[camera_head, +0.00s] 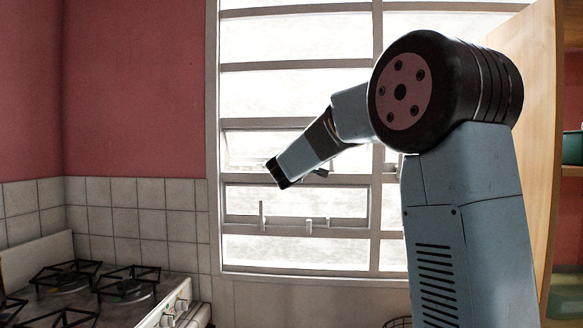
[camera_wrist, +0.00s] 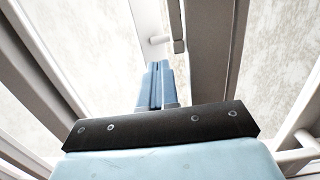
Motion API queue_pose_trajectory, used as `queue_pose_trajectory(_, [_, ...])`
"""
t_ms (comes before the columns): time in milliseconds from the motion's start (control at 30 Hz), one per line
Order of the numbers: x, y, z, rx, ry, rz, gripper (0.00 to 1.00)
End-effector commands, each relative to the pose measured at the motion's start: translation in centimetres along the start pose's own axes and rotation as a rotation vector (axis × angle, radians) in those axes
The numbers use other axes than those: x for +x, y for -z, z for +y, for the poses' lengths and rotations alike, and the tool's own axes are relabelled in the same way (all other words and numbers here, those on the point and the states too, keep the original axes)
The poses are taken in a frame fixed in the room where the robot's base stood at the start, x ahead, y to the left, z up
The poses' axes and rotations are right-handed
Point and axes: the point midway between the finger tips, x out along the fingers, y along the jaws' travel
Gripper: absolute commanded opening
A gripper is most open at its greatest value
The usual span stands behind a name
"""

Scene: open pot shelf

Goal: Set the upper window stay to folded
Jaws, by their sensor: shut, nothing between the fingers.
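My gripper (camera_head: 278,172) reaches to the window at its upper hinged pane (camera_head: 243,150), which looks tilted out of the frame. In the head view its fingers are hidden behind its dark end. In the wrist view the blue fingers of my gripper (camera_wrist: 158,68) are together and empty. Just beyond their tips is a pale upright bar with a short peg (camera_wrist: 158,40), seemingly the upper window stay. A small grey catch (camera_wrist: 179,46) is beside it. I cannot tell whether the fingers touch the peg. The upper stay is not clearly visible in the head view.
A lower pane has an upright pale bar (camera_head: 262,214) and a small fitting (camera_head: 309,224) on its bottom rail. Window bars (camera_wrist: 215,60) run close to the right of my fingers. A gas stove (camera_head: 100,290) stands at lower left; an open wooden door (camera_head: 535,100) is at right.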

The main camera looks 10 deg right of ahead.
Motion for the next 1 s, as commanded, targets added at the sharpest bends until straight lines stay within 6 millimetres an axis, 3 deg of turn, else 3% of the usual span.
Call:
queue_pose_trajectory(233, [1.3, -1.3, -0.1, -0.001, 0.001, 0.001, 0.00])
queue_pose_trajectory(1000, [1.7, -1.6, 0.0, 0.000, 0.000, 0.001, 0.00])
